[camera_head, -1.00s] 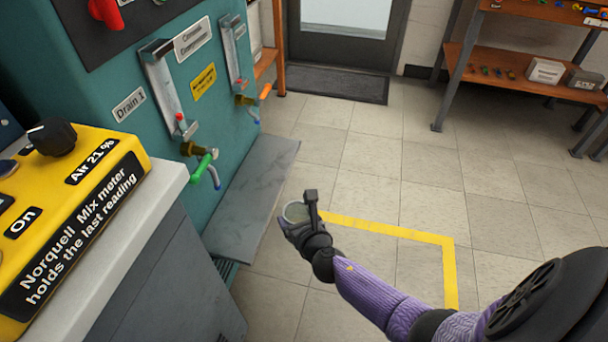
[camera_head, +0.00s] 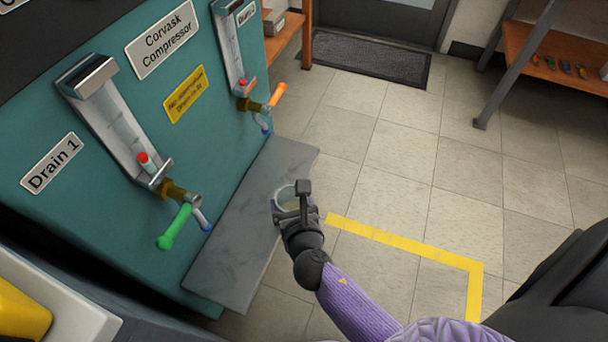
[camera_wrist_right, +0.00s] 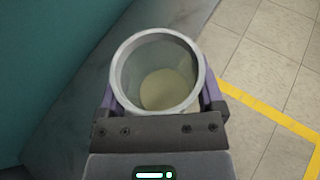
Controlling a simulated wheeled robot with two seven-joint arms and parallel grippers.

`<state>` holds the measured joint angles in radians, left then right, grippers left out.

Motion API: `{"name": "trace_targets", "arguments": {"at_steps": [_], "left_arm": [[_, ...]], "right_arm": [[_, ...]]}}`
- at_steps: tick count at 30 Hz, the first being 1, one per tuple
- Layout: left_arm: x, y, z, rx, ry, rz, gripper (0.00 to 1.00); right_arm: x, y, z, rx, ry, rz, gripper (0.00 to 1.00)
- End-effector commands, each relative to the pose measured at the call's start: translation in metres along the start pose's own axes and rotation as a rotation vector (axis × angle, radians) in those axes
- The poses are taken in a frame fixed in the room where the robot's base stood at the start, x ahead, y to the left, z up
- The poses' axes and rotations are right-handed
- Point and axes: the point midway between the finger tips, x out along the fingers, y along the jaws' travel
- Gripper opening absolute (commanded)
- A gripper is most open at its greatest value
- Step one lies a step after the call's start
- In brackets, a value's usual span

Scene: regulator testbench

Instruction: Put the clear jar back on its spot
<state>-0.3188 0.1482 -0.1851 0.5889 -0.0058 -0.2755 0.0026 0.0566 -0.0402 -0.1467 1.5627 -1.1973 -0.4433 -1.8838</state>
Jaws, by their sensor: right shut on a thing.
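The clear jar (camera_head: 286,197) is a round, open-topped vessel with a pale rim. My right gripper (camera_head: 292,204) is shut on it and holds it upright, over or beside the outer edge of the grey shelf (camera_head: 240,250). In the right wrist view the jar (camera_wrist_right: 158,46) is seen from above between the fingers of the right gripper (camera_wrist_right: 158,100), with a pale yellowish round patch at its bottom. I cannot tell whether the jar touches the shelf. No spot for the jar is clearly marked. My left gripper is not in view.
The teal compressor (camera_head: 130,150) bears a Drain 1 gauge with a green-handled valve (camera_head: 175,227) and another with an orange handle (camera_head: 278,94), both above the shelf. The shelf looks bare. Yellow tape (camera_head: 400,243) marks the floor at right. A workbench (camera_head: 545,55) stands far right.

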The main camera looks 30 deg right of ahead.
Motion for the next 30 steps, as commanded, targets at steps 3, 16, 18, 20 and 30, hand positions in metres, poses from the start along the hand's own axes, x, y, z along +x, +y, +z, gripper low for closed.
{"name": "trace_targets", "arguments": {"at_steps": [3,16,18,20,30], "left_arm": [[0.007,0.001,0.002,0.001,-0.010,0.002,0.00],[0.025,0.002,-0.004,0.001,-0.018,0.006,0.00],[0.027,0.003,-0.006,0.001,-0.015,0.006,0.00],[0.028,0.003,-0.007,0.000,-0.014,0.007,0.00],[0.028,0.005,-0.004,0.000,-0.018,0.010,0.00]], "right_arm": [[0.010,0.013,0.000,0.002,0.001,0.001,0.15],[0.040,0.053,0.005,0.000,0.002,0.002,0.15],[0.043,0.057,0.005,0.000,0.002,0.001,0.15],[0.044,0.059,0.005,0.000,0.001,0.001,0.15],[0.046,0.062,0.007,-0.001,0.000,0.001,0.15]]}}
